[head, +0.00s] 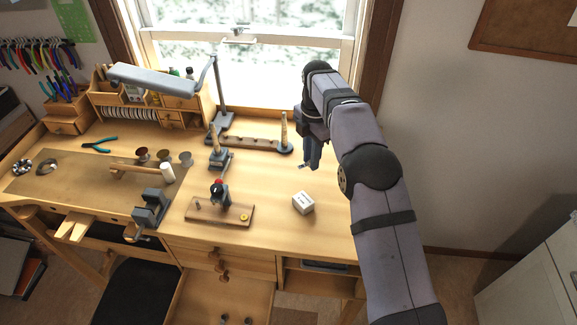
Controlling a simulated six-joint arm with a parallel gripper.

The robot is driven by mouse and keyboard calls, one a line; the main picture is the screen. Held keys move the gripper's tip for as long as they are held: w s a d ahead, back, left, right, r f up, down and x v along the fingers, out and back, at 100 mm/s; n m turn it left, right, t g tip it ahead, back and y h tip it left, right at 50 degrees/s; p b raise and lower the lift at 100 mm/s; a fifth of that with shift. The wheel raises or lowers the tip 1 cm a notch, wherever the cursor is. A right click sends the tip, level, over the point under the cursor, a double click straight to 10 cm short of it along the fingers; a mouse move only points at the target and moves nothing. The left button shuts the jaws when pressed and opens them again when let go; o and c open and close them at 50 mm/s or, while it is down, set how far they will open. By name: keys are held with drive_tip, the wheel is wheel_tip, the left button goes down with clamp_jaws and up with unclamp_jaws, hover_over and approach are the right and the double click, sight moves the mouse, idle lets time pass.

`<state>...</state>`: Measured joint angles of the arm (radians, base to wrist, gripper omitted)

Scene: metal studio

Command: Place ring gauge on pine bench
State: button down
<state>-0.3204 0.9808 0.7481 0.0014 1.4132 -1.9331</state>
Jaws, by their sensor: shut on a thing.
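My gripper (308,165) is in the head view, right of the bench's middle, pointing down over the pine bench (265,185). It is shut on a small grey metallic thing (302,166), of which only a bit shows at the fingertips. This seems to be the ring gauge; its shape is mostly hidden by the fingers. It looks close to the bench top, but I cannot tell whether it touches.
A small white box (303,203) stands in front of my gripper. A wooden board with a red-topped tool (218,190) lies left of it. A dark wooden rack (250,142) and upright posts stand behind. A drawer (215,300) is open below.

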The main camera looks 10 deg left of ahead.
drive_tip(key=w+d+r+m+p, duration=0.1)
drive_tip(key=w+d+m, duration=0.1)
drive_tip(key=d, duration=0.3)
drive_tip(key=w+d+r+m+p, duration=0.1)
drive_tip(key=w+d, duration=0.2)
drive_tip(key=d, duration=0.3)
drive_tip(key=shift+s+f+b, duration=0.2)
drive_tip(key=shift+f+b, duration=0.3)
drive_tip(key=shift+f, duration=2.05)
drive_tip(key=shift+f+p, duration=1)
drive_tip(key=shift+f, duration=1.6)
drive_tip(key=shift+f, duration=0.1)
drive_tip(key=c, duration=1.6)
unclamp_jaws()
